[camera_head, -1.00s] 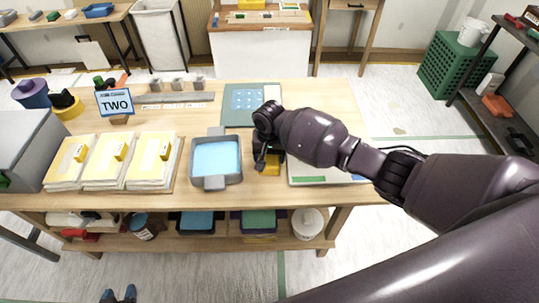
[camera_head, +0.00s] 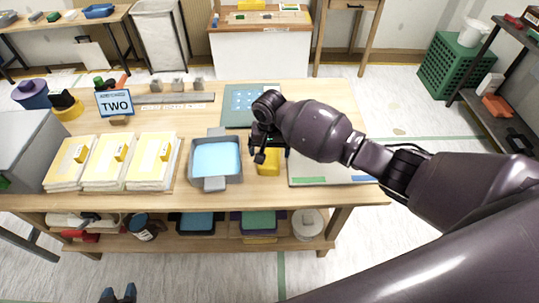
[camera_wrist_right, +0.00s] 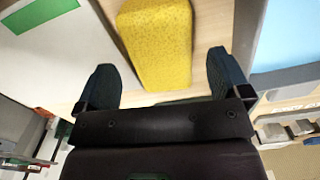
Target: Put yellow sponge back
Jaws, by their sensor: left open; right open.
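The yellow sponge (camera_head: 268,165) lies on the wooden table between the grey tray with blue inside (camera_head: 215,185) and a pale board (camera_head: 325,172). My right gripper (camera_head: 266,149) is just behind the sponge in the head view and hides its far part. In the right wrist view the sponge (camera_wrist_right: 158,45) lies ahead, between the lines of the open fingers (camera_wrist_right: 162,80). Gaps show on both sides, and nothing is held. My left gripper (camera_head: 118,294) shows only its fingertips at the bottom edge; they are apart and empty.
Several paper stacks with yellow labels (camera_head: 112,165) lie left of the tray. A lower shelf (camera_head: 180,243) holds trays and tubs.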

